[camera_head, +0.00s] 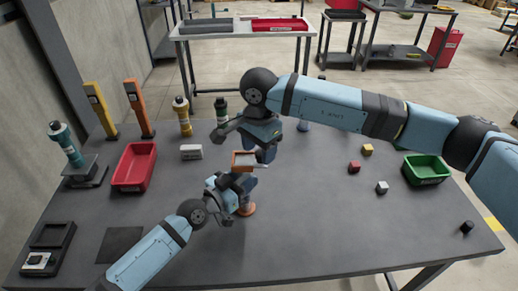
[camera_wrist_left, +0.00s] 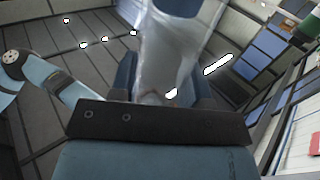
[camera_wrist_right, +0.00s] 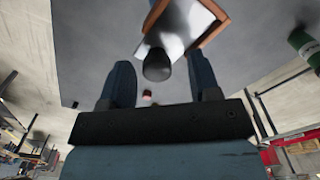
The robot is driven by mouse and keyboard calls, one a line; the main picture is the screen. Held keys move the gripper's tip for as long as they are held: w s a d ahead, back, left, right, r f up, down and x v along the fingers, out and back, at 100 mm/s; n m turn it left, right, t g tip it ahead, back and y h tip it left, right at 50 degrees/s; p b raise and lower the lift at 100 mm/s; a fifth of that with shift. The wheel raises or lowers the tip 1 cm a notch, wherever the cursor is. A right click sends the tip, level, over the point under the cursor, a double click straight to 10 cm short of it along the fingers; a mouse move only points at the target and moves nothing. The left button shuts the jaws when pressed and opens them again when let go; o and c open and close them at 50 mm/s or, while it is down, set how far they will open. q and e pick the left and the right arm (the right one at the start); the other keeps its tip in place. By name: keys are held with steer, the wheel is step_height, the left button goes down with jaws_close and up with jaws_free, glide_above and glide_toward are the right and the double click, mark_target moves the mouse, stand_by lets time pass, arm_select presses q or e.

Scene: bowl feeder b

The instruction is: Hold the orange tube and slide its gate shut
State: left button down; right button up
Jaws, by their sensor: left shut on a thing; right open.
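The orange tube stands on the table mid-picture in the head view, with its orange-brown foot (camera_head: 246,208) and orange gate frame (camera_head: 243,156) showing. My left gripper (camera_head: 232,192) is shut on the tube's body below the frame; in the left wrist view the clear tube (camera_wrist_left: 175,60) rises between its fingers. My right gripper (camera_head: 262,152) is open beside the gate frame. In the right wrist view, a pale gate plate (camera_wrist_right: 183,28) sits partly in the orange frame (camera_wrist_right: 214,22). Its dark knob (camera_wrist_right: 158,66) shows between the open right fingers; contact cannot be told.
A red bin (camera_head: 117,178), a white labelled block (camera_head: 191,152) and a teal-capped tube (camera_head: 65,143) stand to the left. Yellow (camera_head: 182,116) and green (camera_head: 221,108) tubes stand behind. Small cubes (camera_head: 354,167) and a green bin (camera_head: 427,180) lie right.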

mark_target(259, 152)
step_height(259, 152, up, 12)
steer(key=shift+f, duration=0.2)
stand_by(0.4)
arm_select(q)
steer(key=c, duration=0.5)
jaws_free()
steer(key=shift+s+d+b+v, duration=0.1)
steer(key=shift+b+v, duration=0.05)
steer(key=shift+v, duration=3.2)
steer(key=shift+s+d+b+v, duration=0.1)
steer(key=shift+v, duration=3.25)
steer(key=shift+s+d+b+v, duration=0.1)
steer(key=shift+b+v, duration=0.05)
steer(key=shift+v, duration=3.2)
arm_select(e)
steer(key=shift+f, duration=0.35)
